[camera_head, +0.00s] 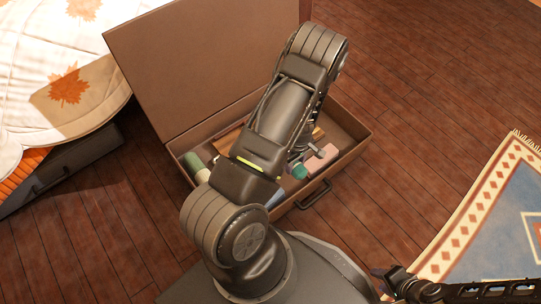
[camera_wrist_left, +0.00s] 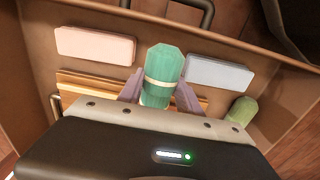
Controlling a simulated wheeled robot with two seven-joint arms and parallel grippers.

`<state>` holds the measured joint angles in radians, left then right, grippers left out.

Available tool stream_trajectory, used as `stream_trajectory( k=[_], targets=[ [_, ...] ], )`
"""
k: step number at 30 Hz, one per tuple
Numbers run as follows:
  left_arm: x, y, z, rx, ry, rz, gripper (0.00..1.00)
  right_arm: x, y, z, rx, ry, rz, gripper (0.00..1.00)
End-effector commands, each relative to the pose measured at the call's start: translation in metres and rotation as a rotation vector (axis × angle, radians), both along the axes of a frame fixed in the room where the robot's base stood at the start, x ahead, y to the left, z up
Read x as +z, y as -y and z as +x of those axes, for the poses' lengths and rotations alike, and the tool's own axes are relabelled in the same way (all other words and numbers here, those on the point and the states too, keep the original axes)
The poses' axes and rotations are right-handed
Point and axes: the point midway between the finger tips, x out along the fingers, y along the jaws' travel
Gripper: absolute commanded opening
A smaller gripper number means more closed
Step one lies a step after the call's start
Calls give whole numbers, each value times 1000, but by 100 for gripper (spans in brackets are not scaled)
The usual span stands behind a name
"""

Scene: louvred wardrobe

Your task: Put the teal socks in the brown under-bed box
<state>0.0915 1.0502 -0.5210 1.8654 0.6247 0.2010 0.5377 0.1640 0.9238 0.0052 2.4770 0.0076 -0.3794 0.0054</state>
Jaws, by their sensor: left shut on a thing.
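The teal socks (camera_wrist_left: 164,63) are a rolled bundle with a pale band. In the left wrist view they sit between the two fingers of my left gripper (camera_wrist_left: 159,88), which is shut on them. In the head view a small part of the teal socks (camera_head: 299,171) shows beside my left gripper (camera_head: 307,160), inside the outline of the open brown under-bed box (camera_head: 352,153). My arm hides much of the box's inside. I cannot tell whether the socks touch the box floor. My right gripper (camera_head: 400,284) is at the lower right, dark and small, its jaws unclear.
In the box are a pink block (camera_wrist_left: 95,46), a pale blue-grey block (camera_wrist_left: 219,74), a green roll (camera_wrist_left: 242,111) and a wooden piece (camera_wrist_left: 75,86). The raised lid (camera_head: 200,65) stands behind. A bed (camera_head: 60,70) is left, a patterned rug (camera_head: 500,220) right.

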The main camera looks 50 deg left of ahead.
Motion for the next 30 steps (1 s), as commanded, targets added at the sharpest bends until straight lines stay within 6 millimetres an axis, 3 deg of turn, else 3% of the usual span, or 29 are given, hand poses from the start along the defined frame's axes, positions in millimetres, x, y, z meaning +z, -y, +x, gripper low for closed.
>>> stream_trajectory(
  k=[5,13,25,30],
  targets=[
    [-11,0,-1,-1,-1,-1,0,-7,0,1,-1,2,0,36],
    [-58,1,-1,0,-1,-1,0,-31,-1,4,-5,10,-2,36],
    [-64,1,0,-1,0,-1,0,-32,-1,5,-6,14,-2,36],
    [-87,0,-1,-1,-1,0,0,-45,-1,6,-9,18,-3,36]
  ],
)
